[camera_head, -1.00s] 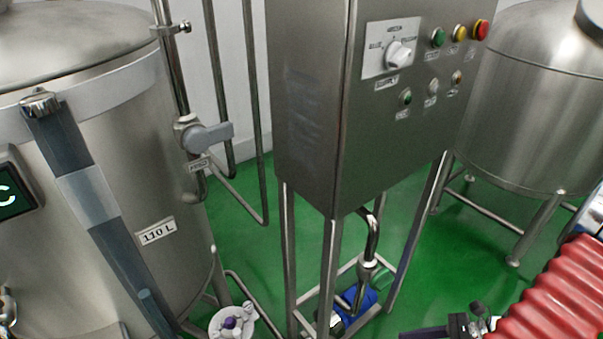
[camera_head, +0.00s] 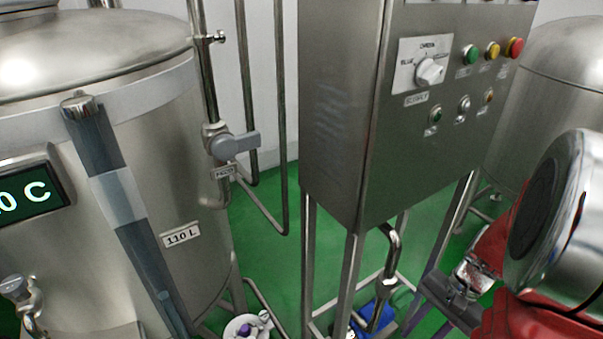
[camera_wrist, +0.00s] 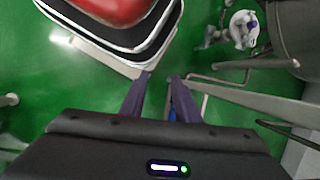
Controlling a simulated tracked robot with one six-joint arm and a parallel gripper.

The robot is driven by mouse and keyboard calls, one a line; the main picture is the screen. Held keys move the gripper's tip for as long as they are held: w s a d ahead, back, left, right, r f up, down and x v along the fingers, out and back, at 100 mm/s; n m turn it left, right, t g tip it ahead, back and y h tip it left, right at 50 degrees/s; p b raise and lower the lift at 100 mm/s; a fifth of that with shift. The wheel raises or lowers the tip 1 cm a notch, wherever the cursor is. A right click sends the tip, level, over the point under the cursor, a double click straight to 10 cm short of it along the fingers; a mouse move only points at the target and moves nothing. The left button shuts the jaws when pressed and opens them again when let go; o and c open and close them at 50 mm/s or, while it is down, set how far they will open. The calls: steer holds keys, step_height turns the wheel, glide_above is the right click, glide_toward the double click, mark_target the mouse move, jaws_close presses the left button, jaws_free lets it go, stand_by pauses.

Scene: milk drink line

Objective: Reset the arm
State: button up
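My arm, with a shiny metal joint and red sleeve, fills the right side of the head view. Part of my gripper (camera_head: 420,312) shows low at the right there, partly hidden at the frame's bottom. In the wrist view my gripper (camera_wrist: 160,80) has its two dark purple fingers apart. Nothing is held between them, and green floor shows in the gap.
A steel control cabinet (camera_head: 345,120) with a dial and coloured buttons stands on legs in the middle. A steel tank (camera_head: 195,270) marked 110 L is at left, another tank (camera_head: 565,85) at right. Green floor (camera_head: 265,250) lies between. A grey-handled valve (camera_head: 232,146) sits beside the left tank.

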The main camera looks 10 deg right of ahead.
steer(key=w+a+r+n+t+h, duration=0.2)
steer(key=a+r+n, duration=0.4)
steer(key=a+r, duration=0.3)
steer(key=w+a+r+n+t+h, duration=0.2)
steer(key=a+r+n+t, duration=0.2)
steer(key=a+r+n, duration=0.3)
step_height(320, 180, up, 4)
steer(key=shift+a+f, duration=0.15)
steer(key=shift+a, duration=1)
